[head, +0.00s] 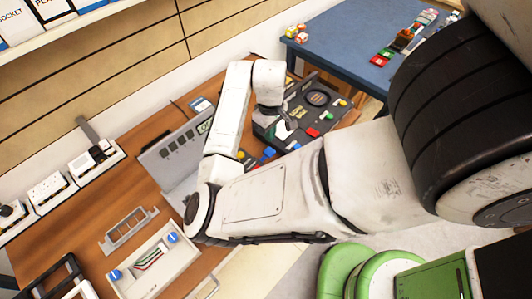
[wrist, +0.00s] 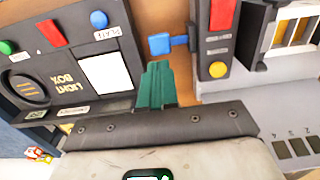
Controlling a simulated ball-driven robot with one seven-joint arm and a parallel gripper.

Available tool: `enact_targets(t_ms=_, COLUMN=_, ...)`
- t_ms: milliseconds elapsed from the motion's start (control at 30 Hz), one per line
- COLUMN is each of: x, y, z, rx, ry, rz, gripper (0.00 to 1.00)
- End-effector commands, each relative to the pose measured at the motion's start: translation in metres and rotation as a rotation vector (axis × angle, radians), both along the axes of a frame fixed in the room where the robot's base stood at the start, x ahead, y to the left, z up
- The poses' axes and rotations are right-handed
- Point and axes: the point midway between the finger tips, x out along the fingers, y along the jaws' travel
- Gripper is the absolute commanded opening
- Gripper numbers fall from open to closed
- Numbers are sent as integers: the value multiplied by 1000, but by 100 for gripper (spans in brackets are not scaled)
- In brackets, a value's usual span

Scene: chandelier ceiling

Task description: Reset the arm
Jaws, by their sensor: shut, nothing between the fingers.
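My gripper (wrist: 155,88) shows in the wrist view with its dark green fingers together and nothing between them. It hangs over the gap between a black light box panel (wrist: 60,68) and a grey device (wrist: 270,103). A blue knob or lever (wrist: 167,43) is just beyond the fingertips; I cannot tell how far below them it lies. In the head view my white arm reaches across the picture, bent back at the elbow, with its end beside the light box panel (head: 322,100). The fingers are not clear there.
The wooden bench (head: 141,190) carries the grey device (head: 170,157), wall sockets (head: 50,190), a grey frame (head: 130,230) and a white tray-like box (head: 158,262). A blue table (head: 350,45) with small coloured items stands behind. A green object (head: 365,275) is at the bottom.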

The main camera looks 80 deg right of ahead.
Motion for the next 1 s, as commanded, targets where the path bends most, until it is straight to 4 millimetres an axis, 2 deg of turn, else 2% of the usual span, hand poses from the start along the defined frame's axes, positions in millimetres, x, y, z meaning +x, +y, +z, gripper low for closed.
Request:
enact_targets(t_ms=567, x=-1, y=-4, z=3, rx=-19, ry=2, rz=-2, gripper=0)
enact_targets(t_ms=667, x=-2, y=-21, z=16, rx=-92, ry=6, rz=-5, gripper=0)
enact_targets(t_ms=833, x=13, y=-55, z=60, rx=-315, ry=-15, rz=21, gripper=0)
enact_targets(t_ms=933, x=34, y=-59, z=83, rx=-430, ry=-58, rz=66, gripper=0)
enact_targets(t_ms=1000, x=51, y=-53, z=93, rx=-487, ry=-93, rz=109, gripper=0)
